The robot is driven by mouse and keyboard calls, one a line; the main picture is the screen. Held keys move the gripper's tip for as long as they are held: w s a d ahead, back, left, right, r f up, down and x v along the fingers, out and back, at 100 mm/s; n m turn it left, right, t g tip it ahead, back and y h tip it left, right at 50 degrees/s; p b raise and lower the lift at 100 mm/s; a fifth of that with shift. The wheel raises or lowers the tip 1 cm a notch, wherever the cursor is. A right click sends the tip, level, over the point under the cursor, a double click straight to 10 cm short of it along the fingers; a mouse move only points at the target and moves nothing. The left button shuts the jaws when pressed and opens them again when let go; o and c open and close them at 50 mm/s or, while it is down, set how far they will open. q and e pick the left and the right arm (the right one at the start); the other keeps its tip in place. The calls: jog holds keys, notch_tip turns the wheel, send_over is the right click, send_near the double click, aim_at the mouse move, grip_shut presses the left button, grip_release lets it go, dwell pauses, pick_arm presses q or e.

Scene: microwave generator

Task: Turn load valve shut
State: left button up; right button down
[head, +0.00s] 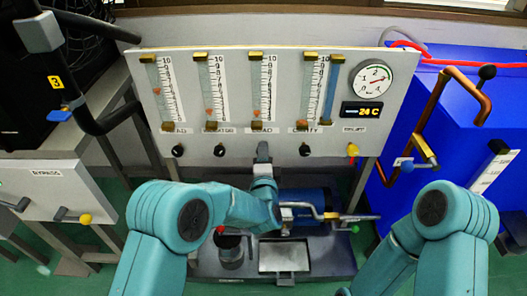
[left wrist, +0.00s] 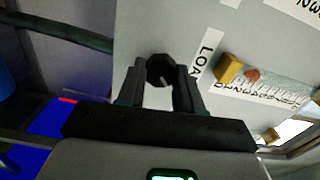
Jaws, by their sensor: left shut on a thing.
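The load valve is a small black faceted knob (left wrist: 160,68) on the grey panel (head: 235,140), beside a label that begins "LOA" in the left wrist view. My left gripper (head: 263,151) reaches up to the panel's lower edge in the head view and covers this knob there. In the left wrist view the left gripper's (left wrist: 161,77) two dark fingers stand on either side of the knob, shut on it. The knob's turn angle is hard to read. My right gripper is not in view; only my right arm shows at the lower right.
Other black knobs (head: 178,151) and a yellow knob (head: 352,150) line the panel's lower edge under the flow tubes (head: 262,88). A gauge (head: 372,79) is at upper right. A blue tank (head: 460,125) with copper pipe stands right; a bypass box (head: 50,200) stands left.

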pick_arm(q)
jog(key=shift+f+m+p, duration=0.1)
jog(key=shift+m+p, duration=1)
jog(key=shift+m, duration=2.8)
jog(key=o, duration=1)
jog(key=shift+o, duration=0.2)
jog(key=s+p, duration=0.2)
jog(key=s, duration=1.4)
jog(key=shift+s, duration=0.2)
